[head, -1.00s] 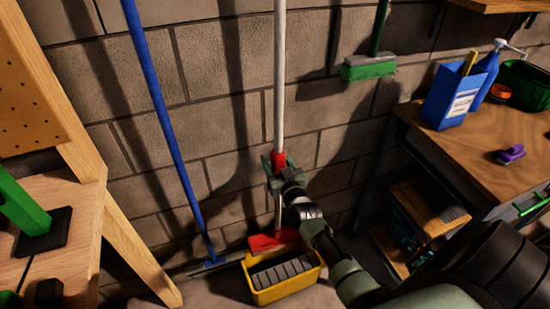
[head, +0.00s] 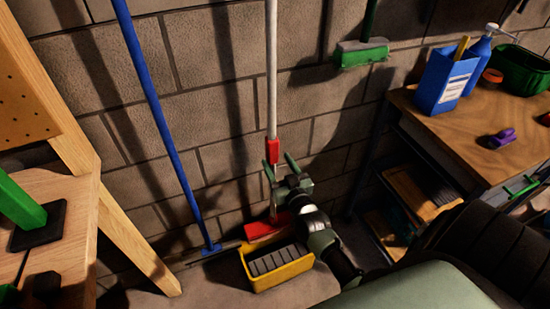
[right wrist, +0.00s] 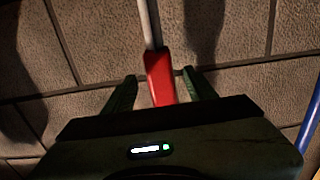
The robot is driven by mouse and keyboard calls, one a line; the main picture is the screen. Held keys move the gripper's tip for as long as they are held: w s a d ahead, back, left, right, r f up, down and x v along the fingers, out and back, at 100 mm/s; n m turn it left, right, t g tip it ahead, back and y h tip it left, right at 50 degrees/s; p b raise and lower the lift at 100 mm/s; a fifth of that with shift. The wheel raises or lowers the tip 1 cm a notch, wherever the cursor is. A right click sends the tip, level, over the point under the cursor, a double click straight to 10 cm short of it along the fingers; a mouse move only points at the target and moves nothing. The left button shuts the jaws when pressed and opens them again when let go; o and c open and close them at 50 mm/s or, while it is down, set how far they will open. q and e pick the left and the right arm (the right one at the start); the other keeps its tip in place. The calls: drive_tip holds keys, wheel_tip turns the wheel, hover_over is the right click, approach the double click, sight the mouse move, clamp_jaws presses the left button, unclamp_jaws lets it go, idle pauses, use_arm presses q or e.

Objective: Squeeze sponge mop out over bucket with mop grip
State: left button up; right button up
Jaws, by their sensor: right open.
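The sponge mop stands upright with a white pole (head: 271,75), a red grip (head: 274,151) low on the pole and a red head (head: 268,229) at the bottom. The head is at the back rim of the yellow bucket (head: 283,281), which has dark grey ribs inside. My right gripper (head: 278,165) is open just at the lower end of the red grip. In the right wrist view the red grip (right wrist: 159,77) shows between the two spread fingers (right wrist: 158,88), with gaps on both sides. My left gripper is out of view.
A blue-handled tool (head: 165,125) leans on the wall left of the bucket. A green brush (head: 361,53) hangs on the wall. A workbench (head: 455,130) at right bears a blue box (head: 446,82) and a purple item (head: 501,139). A wooden stand (head: 90,190) is at left.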

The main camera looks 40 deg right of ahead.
sight(274, 150)
wheel_tip(274, 150, up, 4)
drive_tip(key=shift+f+p, duration=0.25)
drive_tip(key=shift+p, duration=0.8)
drive_tip(key=shift+w+f, duration=0.2)
drive_tip(key=shift+w, duration=0.1)
drive_tip(key=x, duration=0.7)
drive_tip(key=shift+w+d+b, duration=0.15)
drive_tip(key=shift+b, duration=0.2)
clamp_jaws()
drive_tip(key=shift+f, duration=0.1)
